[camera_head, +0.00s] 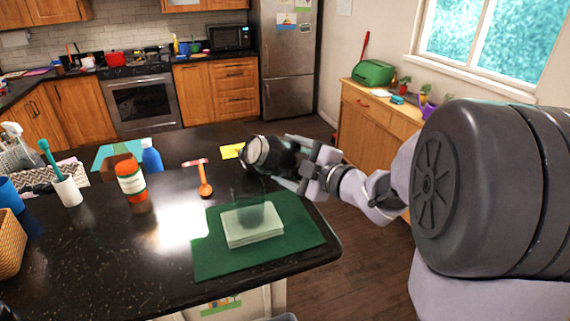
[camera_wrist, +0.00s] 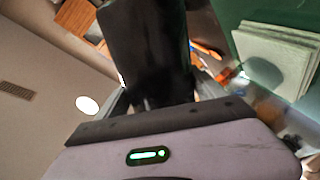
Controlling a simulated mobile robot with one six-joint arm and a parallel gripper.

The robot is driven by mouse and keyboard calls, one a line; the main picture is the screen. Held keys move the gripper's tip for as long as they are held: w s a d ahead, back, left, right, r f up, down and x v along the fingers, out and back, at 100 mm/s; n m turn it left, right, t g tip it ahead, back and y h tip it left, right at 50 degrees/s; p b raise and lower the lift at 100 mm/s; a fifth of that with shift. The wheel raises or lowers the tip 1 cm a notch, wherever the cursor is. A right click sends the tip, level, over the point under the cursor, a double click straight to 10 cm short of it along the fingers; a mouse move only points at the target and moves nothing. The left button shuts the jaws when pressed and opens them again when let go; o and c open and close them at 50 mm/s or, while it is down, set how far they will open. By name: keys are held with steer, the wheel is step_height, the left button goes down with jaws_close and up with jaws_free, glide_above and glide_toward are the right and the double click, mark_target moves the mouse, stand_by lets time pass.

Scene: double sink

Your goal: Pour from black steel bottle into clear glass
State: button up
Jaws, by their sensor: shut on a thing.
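My gripper (camera_head: 305,169) is shut on the black steel bottle (camera_head: 281,156), up and to the right of the green mat in the head view. The bottle lies close to horizontal, with its silver-and-white end toward the left. In the wrist view the dark bottle (camera_wrist: 148,50) fills the space between the fingers. The clear glass (camera_head: 257,213) is faint and see-through; it stands on a pale stack on the mat. It also shows faintly in the wrist view (camera_wrist: 263,74). The bottle is apart from the glass. I cannot see any liquid.
The pale stack (camera_head: 240,236) lies on the green mat (camera_head: 292,243) near the counter's right edge.

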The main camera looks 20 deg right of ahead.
steer(key=shift+d+r+n+h, duration=0.15)
steer(key=shift+r+n+h, duration=0.15)
steer(key=shift+r+n, duration=0.35)
steer(key=shift+n+b, duration=0.55)
steer(key=shift+n, duration=0.1)
steer(key=shift+r+n, duration=0.3)
steer(key=shift+r, duration=0.1)
steer(key=shift+r+h+b, duration=0.2)
steer(key=shift+h+b, duration=0.1)
steer(key=shift+r+n+b, duration=0.15)
steer(key=shift+n+b, duration=0.55)
stand_by(0.8)
